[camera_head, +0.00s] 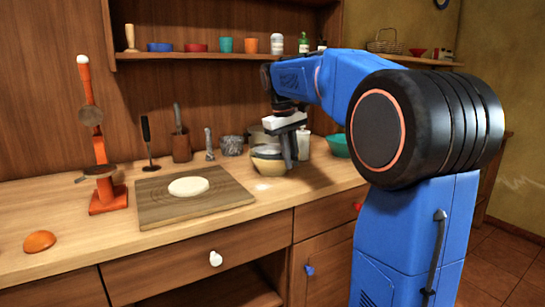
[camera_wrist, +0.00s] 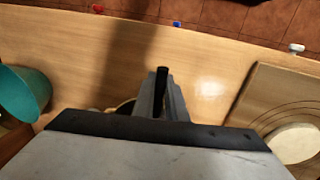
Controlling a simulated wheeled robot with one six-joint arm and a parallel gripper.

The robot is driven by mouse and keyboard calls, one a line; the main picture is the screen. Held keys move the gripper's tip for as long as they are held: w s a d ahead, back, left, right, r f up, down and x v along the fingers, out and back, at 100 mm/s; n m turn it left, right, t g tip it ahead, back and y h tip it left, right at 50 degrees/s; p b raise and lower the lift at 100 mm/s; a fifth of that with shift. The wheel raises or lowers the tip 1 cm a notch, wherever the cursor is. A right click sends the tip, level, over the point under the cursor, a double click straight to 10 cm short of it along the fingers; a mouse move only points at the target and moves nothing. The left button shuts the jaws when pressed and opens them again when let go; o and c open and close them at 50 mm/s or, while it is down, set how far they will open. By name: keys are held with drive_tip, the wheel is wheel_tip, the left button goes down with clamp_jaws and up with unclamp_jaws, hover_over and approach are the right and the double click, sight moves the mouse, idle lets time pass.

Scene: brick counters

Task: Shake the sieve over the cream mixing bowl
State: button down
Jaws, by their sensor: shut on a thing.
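The cream mixing bowl (camera_head: 268,166) stands on the counter, right of the wooden board. My gripper (camera_head: 291,158) points down at the bowl's right side and overlaps it in the head view. In the wrist view my gripper (camera_wrist: 160,100) is shut on a dark handle (camera_wrist: 161,76), apparently the sieve's. The sieve's mesh is not clear; a greyish shape shows at the bowl's mouth, but I cannot tell whether it is the sieve. In the wrist view only a sliver of the bowl (camera_wrist: 125,107) shows behind my gripper.
A board (camera_head: 150,208) with pale dough (camera_head: 188,187) lies to the left. A teal bowl (camera_head: 341,146) stands to the right, and a grey pot (camera_head: 232,146) stands behind. An orange stand (camera_head: 108,195) is farther left.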

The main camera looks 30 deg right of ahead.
drive_tip(key=shift+r, duration=1.65)
drive_tip(key=shift+s+r, duration=0.15)
drive_tip(key=shift+r, duration=1.15)
